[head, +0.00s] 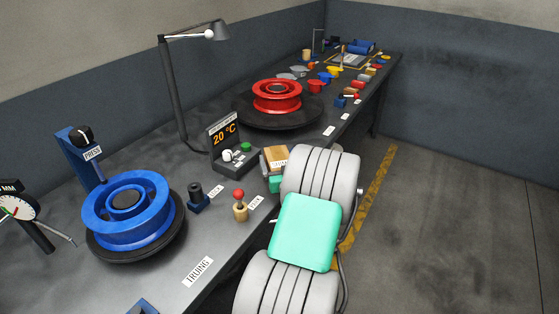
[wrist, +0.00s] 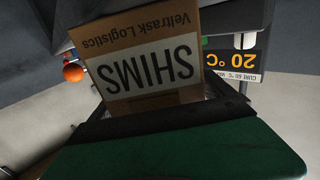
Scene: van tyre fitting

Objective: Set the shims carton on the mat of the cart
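The shims carton (head: 276,158) is a small brown box with a white label, beside the temperature display on the bench. In the wrist view the carton (wrist: 150,62) is close and large, with "SHIMS" upside down and slightly tilted. My gripper (head: 273,184) is at the carton's near lower side; my arm covers most of it in the head view. In the wrist view a dark bar and my green housing hide the carton's lower end, so the fingers' grip does not show. I cannot tell whether the carton touches the bench. I cannot make out the cart or its mat.
The temperature display (head: 228,146) stands close left of the carton. A red-knobbed peg (head: 239,206), a blue wheel (head: 127,208) and a lamp (head: 172,93) stand on the bench. A red wheel (head: 277,96) lies behind. The floor (head: 450,210) at right is clear.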

